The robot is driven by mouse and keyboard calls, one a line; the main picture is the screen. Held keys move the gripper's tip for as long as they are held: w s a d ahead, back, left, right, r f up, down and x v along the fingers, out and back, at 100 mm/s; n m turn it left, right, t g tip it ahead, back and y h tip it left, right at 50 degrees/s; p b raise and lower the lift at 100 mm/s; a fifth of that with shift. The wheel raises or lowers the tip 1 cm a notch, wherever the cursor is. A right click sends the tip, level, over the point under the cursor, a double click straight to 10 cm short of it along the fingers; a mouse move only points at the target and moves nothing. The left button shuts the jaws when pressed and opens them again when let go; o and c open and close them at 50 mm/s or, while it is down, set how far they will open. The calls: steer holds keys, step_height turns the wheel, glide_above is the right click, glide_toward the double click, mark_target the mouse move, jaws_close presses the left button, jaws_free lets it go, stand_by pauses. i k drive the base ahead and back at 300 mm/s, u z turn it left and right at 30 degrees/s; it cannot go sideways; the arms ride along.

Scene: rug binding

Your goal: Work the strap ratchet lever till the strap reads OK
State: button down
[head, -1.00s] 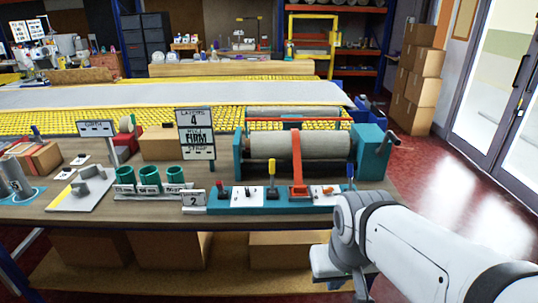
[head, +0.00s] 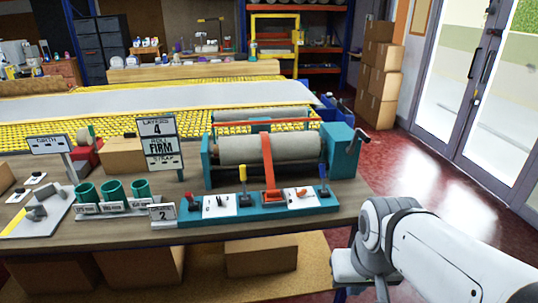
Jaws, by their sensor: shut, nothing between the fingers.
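The orange-red strap (head: 267,152) runs down over the front of a grey roll (head: 232,150) in a teal winding stand. Its lower end meets a red ratchet piece (head: 272,195) on the teal front panel (head: 262,209). I cannot make out the lever's exact angle. A status sign (head: 161,145) left of the roll reads LAYERS 4, ROLL FIRM and STRAP; no OK is readable under STRAP. My arm comes in at the lower right, in front of the bench and apart from the panel. My gripper's fingertips are not visible.
The panel also carries a red-knobbed lever (head: 191,200), a yellow-handled lever (head: 243,175) and a blue-handled lever (head: 322,174). A crank (head: 355,138) juts out at the stand's right. Green cups (head: 112,191) stand left. The red floor (head: 440,185) right of the bench is clear.

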mark_target(243, 167)
steer(key=z, duration=0.1)
steer(key=i, duration=1)
